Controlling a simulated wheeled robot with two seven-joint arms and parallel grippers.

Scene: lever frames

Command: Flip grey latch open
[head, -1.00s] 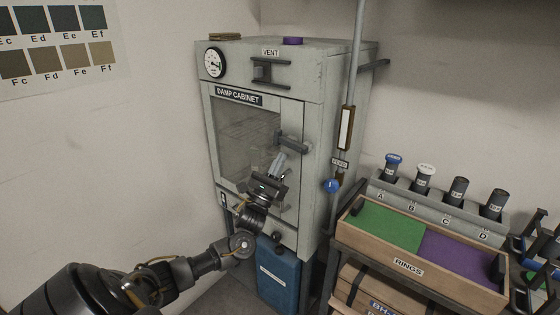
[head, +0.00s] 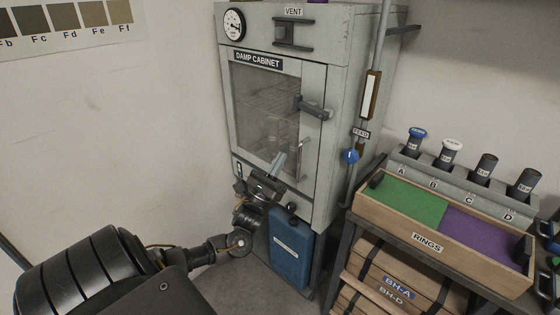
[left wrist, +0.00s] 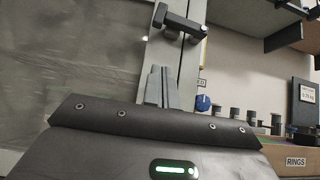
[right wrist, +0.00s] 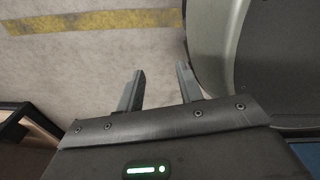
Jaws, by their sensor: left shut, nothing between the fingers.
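The grey latch (head: 313,107) is a dark bar on the right edge of the damp cabinet's door (head: 266,120), lying roughly across the door edge. The door is shut. The latch also shows in the left wrist view (left wrist: 181,22), ahead of and above the fingers. My left gripper (head: 279,160) is shut and empty, below and left of the latch in the head view and apart from it. Its closed fingers also show in the left wrist view (left wrist: 161,84). My right gripper (right wrist: 160,70) is open and empty, over the floor, and is not in the head view.
A vent slide (head: 293,34) is above the door. A vertical pipe with a blue feed knob (head: 351,156) runs right of the cabinet. A rings tray (head: 440,252) stands at right; a blue container (head: 289,256) stands below.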

